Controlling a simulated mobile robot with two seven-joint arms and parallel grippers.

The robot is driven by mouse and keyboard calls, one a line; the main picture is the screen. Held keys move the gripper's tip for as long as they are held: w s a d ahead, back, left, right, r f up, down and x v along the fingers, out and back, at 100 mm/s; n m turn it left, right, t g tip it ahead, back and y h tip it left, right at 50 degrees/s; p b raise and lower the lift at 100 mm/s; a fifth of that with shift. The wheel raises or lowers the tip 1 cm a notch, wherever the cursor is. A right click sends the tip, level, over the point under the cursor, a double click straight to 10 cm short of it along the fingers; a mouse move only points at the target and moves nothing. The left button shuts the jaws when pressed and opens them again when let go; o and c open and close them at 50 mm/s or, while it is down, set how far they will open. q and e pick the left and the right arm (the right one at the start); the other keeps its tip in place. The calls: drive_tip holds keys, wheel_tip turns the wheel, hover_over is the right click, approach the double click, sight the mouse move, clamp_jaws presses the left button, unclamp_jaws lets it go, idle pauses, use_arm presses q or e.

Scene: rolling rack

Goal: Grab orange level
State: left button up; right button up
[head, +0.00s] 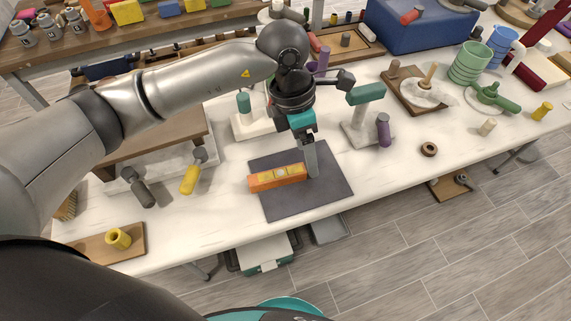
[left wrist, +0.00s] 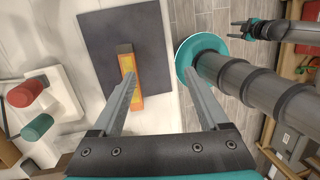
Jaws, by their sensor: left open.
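The orange level (head: 278,178) is a bar with yellow on its top and a round vial. It lies on the dark grey mat (head: 300,208) near the bench's front edge. My left gripper (head: 312,172) points down at the level's right end. In the left wrist view the open left gripper (left wrist: 160,78) has nothing in it. The level (left wrist: 130,72) appears there close to the left finger, which partly covers it. What seems to be my right gripper (left wrist: 236,29) shows at the top right, fingers apart, away from the level.
A green-topped stand (head: 365,95) and a purple-handled tool (head: 384,130) are right of the mat. A yellow-handled tool (head: 190,178) and a dark-handled tool (head: 140,190) lie to its left. A wooden ring (head: 429,149) is farther right. The bench front right of the mat is fairly clear.

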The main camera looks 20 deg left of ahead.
use_arm(q)
drive_tip(key=w+a+y, duration=0.2)
drive_tip(key=a, duration=0.2)
drive_tip(key=b, duration=0.1)
hover_over(285, 172)
drive_tip(key=shift+t+y, duration=0.3)
drive_tip(key=f, duration=0.9)
drive_tip(key=shift+s, duration=0.3)
drive_tip(key=shift+w+f+b, duration=0.2)
drive_tip(key=shift+f+b, duration=0.05)
drive_tip(key=shift+f, duration=1.2)
drive_tip(key=shift+w+f+b, duration=0.15)
drive_tip(key=shift+f+b, duration=0.05)
drive_tip(key=shift+f, duration=1.2)
use_arm(e)
drive_tip(key=shift+w+a+f, duration=0.1)
drive_tip(key=shift+a+f, duration=0.15)
drive_tip(key=shift+f, duration=0.7)
use_arm(q)
clamp_jaws()
